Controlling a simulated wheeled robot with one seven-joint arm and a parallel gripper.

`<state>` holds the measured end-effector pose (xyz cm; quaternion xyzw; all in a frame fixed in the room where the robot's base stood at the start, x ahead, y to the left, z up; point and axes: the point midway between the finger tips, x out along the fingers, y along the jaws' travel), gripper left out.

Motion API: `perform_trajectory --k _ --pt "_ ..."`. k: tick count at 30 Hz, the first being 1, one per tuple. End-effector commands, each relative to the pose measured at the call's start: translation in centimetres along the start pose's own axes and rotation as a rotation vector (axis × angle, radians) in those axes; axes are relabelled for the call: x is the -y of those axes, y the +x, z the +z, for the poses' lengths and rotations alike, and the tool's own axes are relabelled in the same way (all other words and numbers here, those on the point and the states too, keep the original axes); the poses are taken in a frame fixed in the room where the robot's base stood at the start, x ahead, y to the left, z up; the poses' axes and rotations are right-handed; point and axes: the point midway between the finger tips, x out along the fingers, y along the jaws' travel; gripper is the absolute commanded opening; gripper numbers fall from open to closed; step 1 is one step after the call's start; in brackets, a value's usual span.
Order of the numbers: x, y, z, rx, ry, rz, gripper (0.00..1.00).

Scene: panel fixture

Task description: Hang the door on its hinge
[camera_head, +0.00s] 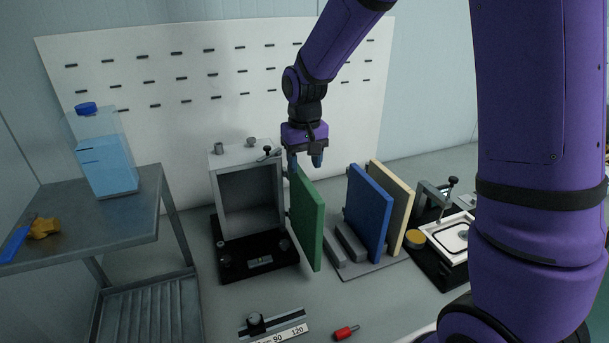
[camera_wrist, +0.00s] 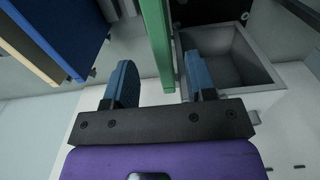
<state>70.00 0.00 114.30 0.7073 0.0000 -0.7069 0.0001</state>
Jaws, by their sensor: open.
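The green door (camera_head: 308,218) stands upright at the right side of a grey open-fronted box (camera_head: 221,205), swung out from its opening. Small dark hinge parts show at the door's box-side edge; whether they are fully seated is too small to tell. My gripper (camera_head: 305,162) is open above the door's top edge, pointing down. In the wrist view, the green door (camera_wrist: 157,35) shows between my two spread fingers (camera_wrist: 161,80), nearer the right one, with no clear grip on it. The box (camera_wrist: 225,60) is to the right there.
A blue panel (camera_head: 368,215) and a cream panel (camera_head: 400,195) stand in a rack (camera_head: 372,266) to the right. A side table (camera_head: 140,215) holds a blue-capped jug (camera_head: 108,160). A red-handled item (camera_head: 346,332) and a measuring rail (camera_head: 280,325) lie in front.

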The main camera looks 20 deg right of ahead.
Motion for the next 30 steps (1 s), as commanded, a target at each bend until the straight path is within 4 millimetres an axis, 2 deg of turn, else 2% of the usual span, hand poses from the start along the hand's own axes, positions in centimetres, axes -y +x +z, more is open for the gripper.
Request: perform_trajectory --k 3,10,15,30 --pt "0.0 -2.3 -0.1 -0.004 0.001 -0.001 0.51" --pt "0.0 -5.1 0.0 -0.001 0.001 -0.001 0.51" --pt "0.0 -5.7 0.0 0.001 0.001 0.000 0.51" --pt "-0.1 -5.9 0.2 -0.004 0.000 0.000 0.51"
